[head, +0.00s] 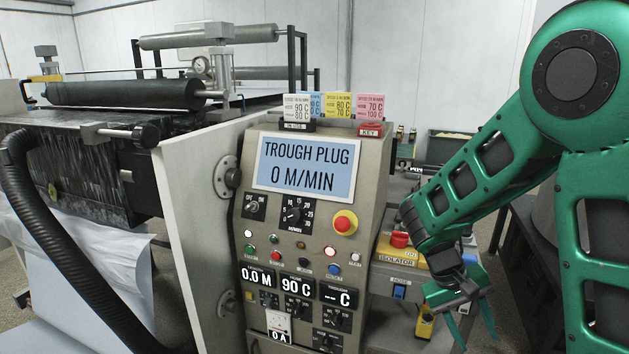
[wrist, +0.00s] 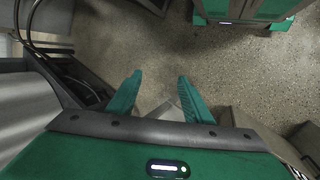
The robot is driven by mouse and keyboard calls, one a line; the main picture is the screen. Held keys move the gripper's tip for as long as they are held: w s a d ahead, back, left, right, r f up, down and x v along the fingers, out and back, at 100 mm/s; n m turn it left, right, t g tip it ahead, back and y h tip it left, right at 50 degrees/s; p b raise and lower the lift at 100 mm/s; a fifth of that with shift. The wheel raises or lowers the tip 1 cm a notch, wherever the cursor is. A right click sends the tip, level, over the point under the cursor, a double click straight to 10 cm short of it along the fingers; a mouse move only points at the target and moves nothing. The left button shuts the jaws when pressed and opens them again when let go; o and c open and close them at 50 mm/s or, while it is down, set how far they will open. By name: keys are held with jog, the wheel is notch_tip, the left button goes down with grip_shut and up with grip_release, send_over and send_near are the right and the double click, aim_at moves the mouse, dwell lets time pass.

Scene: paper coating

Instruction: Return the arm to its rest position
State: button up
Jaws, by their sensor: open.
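My green arm comes in from the right in the head view and bends down toward the right side of the machine's control panel (head: 300,220). My gripper (head: 474,322) hangs at the arm's lower end, pointing down, in front of the shelf with the yellow isolator box (head: 398,254). In the wrist view my gripper (wrist: 156,98) has its two green fingers apart, with nothing held between them. The grey speckled floor (wrist: 190,60) shows beyond the fingers.
The panel display reads TROUGH PLUG 0 M/MIN (head: 306,166). A red stop button (head: 345,222) sits on a yellow ring. Coloured cards (head: 340,104) stand on top of the panel. A black hose (head: 50,230) and rollers (head: 125,94) are at the left. Dark cables (wrist: 55,60) show in the wrist view.

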jog(key=s+d+r+m+y, duration=0.2)
jog(key=s+r, duration=0.1)
jog(key=s, duration=0.3)
jog(key=s+d+r+m+t+y, duration=0.1)
jog(key=s+d+r, duration=0.1)
jog(key=s+r, duration=0.2)
jog(key=s+d+r+m+t+y, duration=0.1)
jog(key=s+d+r+m+y, duration=0.1)
jog(key=s, duration=0.8)
jog(key=shift+s+d+r+m+y, duration=0.15)
jog(key=shift+d+r+m+y, duration=0.15)
jog(key=shift+r, duration=0.4)
